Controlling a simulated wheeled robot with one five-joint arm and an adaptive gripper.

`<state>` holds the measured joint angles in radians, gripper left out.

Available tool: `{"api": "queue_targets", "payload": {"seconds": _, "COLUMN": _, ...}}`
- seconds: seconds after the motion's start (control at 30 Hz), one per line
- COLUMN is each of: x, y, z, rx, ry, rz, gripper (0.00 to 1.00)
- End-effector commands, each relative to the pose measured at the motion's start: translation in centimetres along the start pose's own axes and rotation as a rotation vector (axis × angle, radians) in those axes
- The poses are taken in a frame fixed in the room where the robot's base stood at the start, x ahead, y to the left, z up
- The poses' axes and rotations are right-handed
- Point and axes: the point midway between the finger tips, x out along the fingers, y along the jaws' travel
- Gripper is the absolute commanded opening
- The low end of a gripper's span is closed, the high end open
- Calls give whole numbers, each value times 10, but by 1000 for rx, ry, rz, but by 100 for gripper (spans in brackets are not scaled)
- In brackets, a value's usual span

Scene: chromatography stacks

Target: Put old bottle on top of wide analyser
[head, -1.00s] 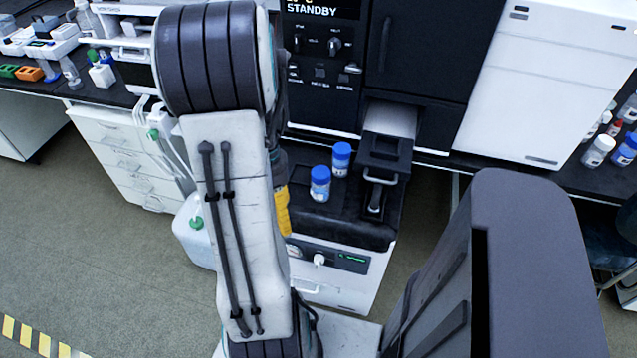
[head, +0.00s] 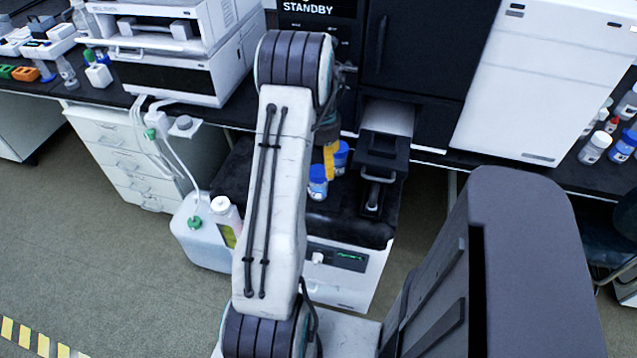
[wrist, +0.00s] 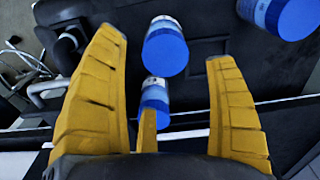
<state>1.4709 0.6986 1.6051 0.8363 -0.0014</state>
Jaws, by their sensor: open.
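Blue-capped bottles stand on a black cart top; I cannot tell which is the old one. In the head view one bottle (head: 318,184) is left of my yellow gripper (head: 330,170), and another (head: 342,154) is partly behind it. In the wrist view my open, empty gripper (wrist: 166,50) has one blue cap (wrist: 167,53) between its fingers. A second bottle (wrist: 155,92) shows lower, partly hidden by a finger, and a third (wrist: 291,16) at top right. A wide white instrument (head: 165,55) on the left bench may be the wide analyser; I see no name for it.
A white-capped bottle with a yellow label (head: 222,207) stands left of my arm, near a translucent jug (head: 200,250). A black drawer with a handle (head: 380,165) juts out right of the bottles. A black cabinet (head: 425,50) and tall white unit (head: 545,80) stand behind.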

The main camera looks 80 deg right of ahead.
Motion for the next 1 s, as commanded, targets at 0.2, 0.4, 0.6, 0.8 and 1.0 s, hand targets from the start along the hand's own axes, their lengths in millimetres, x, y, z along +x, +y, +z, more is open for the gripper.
{"api": "queue_targets", "payload": {"seconds": 0.2, "x": 18, "y": -3, "z": 3, "rx": -1, "ry": -5, "rz": 0, "gripper": 79}}
{"api": "queue_targets", "payload": {"seconds": 0.4, "x": 42, "y": -7, "z": 5, "rx": 0, "ry": -5, "rz": 0, "gripper": 79}}
{"api": "queue_targets", "payload": {"seconds": 0.6, "x": 56, "y": -7, "z": 4, "rx": 0, "ry": -2, "rz": 0, "gripper": 79}}
{"api": "queue_targets", "payload": {"seconds": 0.8, "x": 59, "y": -7, "z": 4, "rx": 0, "ry": -2, "rz": 0, "gripper": 79}}
{"api": "queue_targets", "payload": {"seconds": 1.0, "x": 59, "y": -7, "z": 4, "rx": 0, "ry": -2, "rz": 0, "gripper": 72}}
